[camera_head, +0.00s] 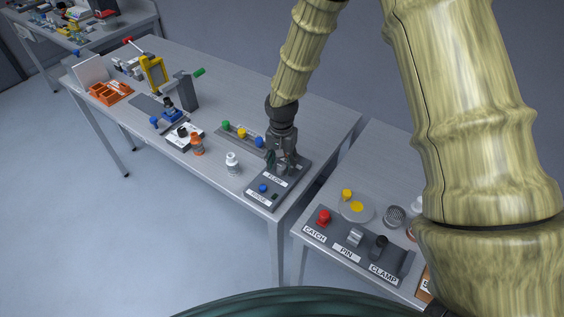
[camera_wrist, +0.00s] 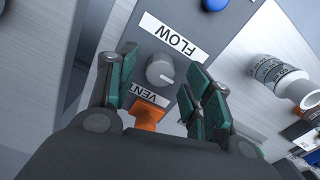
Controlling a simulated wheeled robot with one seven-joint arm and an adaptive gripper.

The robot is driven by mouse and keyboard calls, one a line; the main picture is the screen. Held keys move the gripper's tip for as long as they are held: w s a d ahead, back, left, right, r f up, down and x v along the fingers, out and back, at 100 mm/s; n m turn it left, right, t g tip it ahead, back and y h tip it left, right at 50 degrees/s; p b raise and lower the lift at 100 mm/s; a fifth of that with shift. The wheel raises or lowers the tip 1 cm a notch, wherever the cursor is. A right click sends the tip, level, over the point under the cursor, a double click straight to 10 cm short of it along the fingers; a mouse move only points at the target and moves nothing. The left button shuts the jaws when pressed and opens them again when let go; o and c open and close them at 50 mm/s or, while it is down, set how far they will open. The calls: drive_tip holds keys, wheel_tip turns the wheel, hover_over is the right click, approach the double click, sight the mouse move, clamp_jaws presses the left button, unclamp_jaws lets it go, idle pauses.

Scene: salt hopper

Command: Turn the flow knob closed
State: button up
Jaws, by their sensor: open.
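The flow knob (camera_wrist: 160,71) is a round grey knob with a pale pointer line, below the white FLOW label (camera_wrist: 174,36) in the wrist view. It sits on a dark grey panel (camera_head: 262,196) at the near right corner of the long table. My gripper (camera_wrist: 163,82) is open, with its green-padded fingers on either side of the knob and a visible gap on both sides. In the head view my gripper (camera_head: 284,162) points down over the panel and largely hides the knob. An orange part (camera_wrist: 148,114) by the VENT label shows between the fingers.
A blue button (camera_head: 262,188) sits on the same panel. A second table at right holds the CATCH, PIN and CLAMP panel (camera_head: 340,250); a gap separates the tables.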

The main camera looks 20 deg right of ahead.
drive_tip(key=shift+f, duration=0.4)
drive_tip(key=c, duration=1)
